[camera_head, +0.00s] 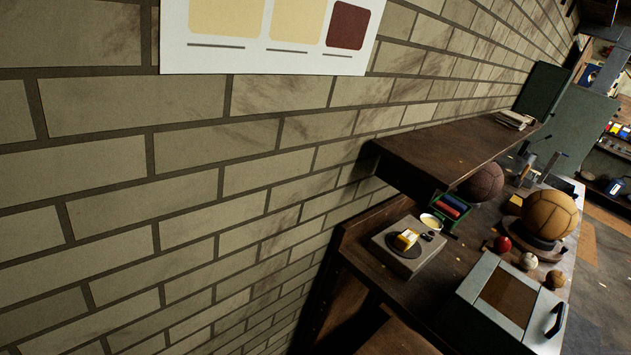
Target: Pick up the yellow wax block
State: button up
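A small yellow block (407,239) sits on the dark round plate of a grey box-like device (396,258), which looks like a scale, near the left end of the workbench. A second small yellow-tan block (516,202) lies farther back, left of the large tan leather ball (549,215). I cannot tell for certain which of the two is the wax block. My gripper does not show clearly in this view.
A dark wooden shelf (455,150) overhangs the bench's back. A green tray (447,214) and pale dish (431,221) stand near the scale. A brown ball (482,182), small balls (502,244) and a metal-edged case (505,300) crowd the bench. A brick wall (190,190) fills the left.

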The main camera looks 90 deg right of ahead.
aim_at(406, 239)
jog(key=z, duration=1.7)
jog(key=i, duration=0.5)
jog(key=z, duration=0.05)
jog(key=k, duration=0.45)
jog(key=z, duration=0.2)
